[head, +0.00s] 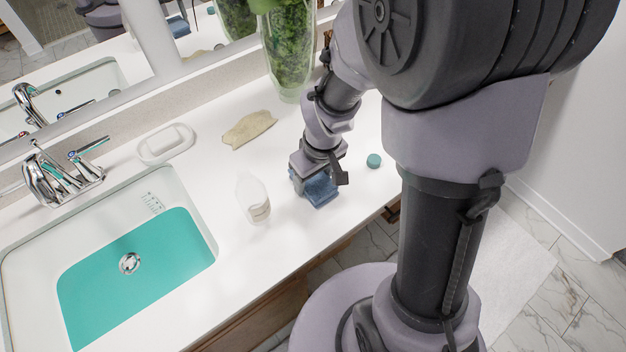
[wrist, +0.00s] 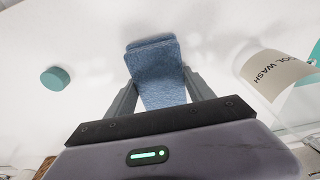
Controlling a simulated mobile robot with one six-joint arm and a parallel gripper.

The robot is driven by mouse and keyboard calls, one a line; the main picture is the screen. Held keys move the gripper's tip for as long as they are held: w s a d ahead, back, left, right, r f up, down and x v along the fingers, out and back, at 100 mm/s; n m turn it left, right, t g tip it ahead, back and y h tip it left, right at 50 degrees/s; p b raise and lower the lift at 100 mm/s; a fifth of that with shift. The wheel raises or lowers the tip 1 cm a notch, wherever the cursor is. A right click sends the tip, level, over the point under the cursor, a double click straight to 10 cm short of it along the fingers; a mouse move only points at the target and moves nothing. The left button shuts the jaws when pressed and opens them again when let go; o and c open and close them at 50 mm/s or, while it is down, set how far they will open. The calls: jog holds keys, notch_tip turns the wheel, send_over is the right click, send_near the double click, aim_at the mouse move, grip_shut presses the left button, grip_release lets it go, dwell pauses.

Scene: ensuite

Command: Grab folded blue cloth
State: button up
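The folded blue cloth (head: 322,190) lies on the white counter near its front edge, under my gripper (head: 318,178). In the wrist view the cloth (wrist: 155,65) is a textured, layered pad. My gripper's two fingers (wrist: 160,82) stand spread on either side of it, with the cloth between them. Narrow strips of counter seem to show between the cloth and the fingers, so they look open. In the head view the wrist hides part of the cloth.
A small teal lid (head: 374,160) sits right of the cloth. A clear wash bottle (head: 257,203) stands to its left, near the right finger in the wrist view. Behind are a beige cloth-like piece (head: 249,129), a soap dish (head: 166,143) and a vase (head: 290,60). A sink (head: 205,205) is at left.

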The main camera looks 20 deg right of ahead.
aim_at(314, 180)
jog(key=c, duration=0.3)
jog(key=shift+r, duration=0.1)
jog(key=shift+c, duration=0.2)
jog(key=shift+r, duration=0.25)
notch_tip(314, 180, up, 3)
jog(key=shift+s+r+p, duration=0.15)
jog(key=shift+r+p, duration=0.05)
jog(key=shift+p, duration=1.05)
jog(key=s+b, duration=0.1)
jog(key=s, duration=0.1)
jog(key=s+a+b, duration=0.1)
jog(key=s, duration=0.2)
jog(key=s+a+b, duration=0.1)
jog(key=s, duration=0.1)
jog(key=shift+s+a+f, duration=0.15)
jog(key=shift+s+f, duration=0.2)
jog(key=shift+f, duration=0.05)
jog(key=s+b, duration=0.2)
jog(key=s+a+b, duration=0.1)
jog(key=s+b, duration=0.1)
jog(key=b, duration=0.1)
jog(key=s+r+b, duration=0.1)
jog(key=s+b, duration=0.1)
jog(key=b, duration=0.1)
jog(key=shift+s+a+r, duration=0.1)
jog(key=shift+s+a, duration=0.2)
jog(key=shift+s, duration=0.05)
jog(key=shift+s+a+r, duration=0.1)
jog(key=shift+s+r, duration=0.1)
jog(key=shift+s, duration=0.3)
